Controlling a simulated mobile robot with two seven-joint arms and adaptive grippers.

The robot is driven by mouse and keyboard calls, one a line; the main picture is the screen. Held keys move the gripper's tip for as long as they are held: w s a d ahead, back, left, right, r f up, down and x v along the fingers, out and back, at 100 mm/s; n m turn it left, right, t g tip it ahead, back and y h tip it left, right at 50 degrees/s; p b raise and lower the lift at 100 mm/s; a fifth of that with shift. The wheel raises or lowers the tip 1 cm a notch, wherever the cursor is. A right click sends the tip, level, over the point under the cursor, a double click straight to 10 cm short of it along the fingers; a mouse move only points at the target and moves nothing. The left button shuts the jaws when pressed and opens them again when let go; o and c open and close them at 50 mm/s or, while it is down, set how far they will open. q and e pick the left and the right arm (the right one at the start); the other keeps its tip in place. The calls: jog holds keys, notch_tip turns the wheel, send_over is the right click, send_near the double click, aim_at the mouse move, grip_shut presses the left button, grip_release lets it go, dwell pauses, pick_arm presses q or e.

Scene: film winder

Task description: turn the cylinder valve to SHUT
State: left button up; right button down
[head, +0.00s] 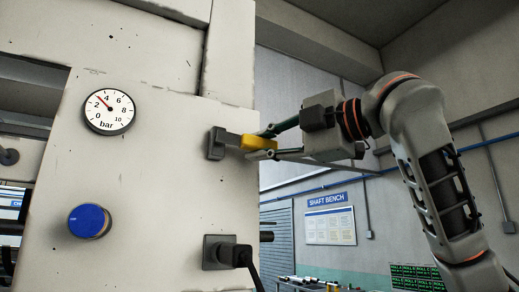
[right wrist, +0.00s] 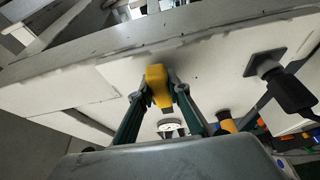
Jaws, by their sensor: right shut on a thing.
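A yellow lever handle (head: 253,142) sticks out to the right, nearly level, from a dark grey mount (head: 216,144) on a white panel (head: 160,170). It looks like the valve lever, but I can read no SHUT or OPEN mark near it. My right gripper (head: 264,144) comes in from the right with its fingers on either side of the handle. In the right wrist view the yellow handle (right wrist: 158,88) sits between both fingertips (right wrist: 157,92), so the gripper is shut on it. My left gripper is out of view.
A pressure gauge (head: 109,109) on the panel points to about 3 bar. A blue knob (head: 89,221) is below it. A black plug with a cable (head: 238,255) sits in a socket below the lever. A shaft bench sign (head: 326,200) hangs on the back wall.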

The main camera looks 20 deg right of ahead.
jog(key=shift+r+n, duration=0.2)
jog(key=shift+n, duration=0.1)
jog(key=c, duration=1.9)
grip_release()
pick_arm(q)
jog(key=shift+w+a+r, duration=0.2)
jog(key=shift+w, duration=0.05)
pick_arm(e)
jog(key=shift+s+a, duration=0.1)
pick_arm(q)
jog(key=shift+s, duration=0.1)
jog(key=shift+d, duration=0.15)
pick_arm(e)
jog(key=v, duration=1.2)
jog(key=shift+r, duration=0.15)
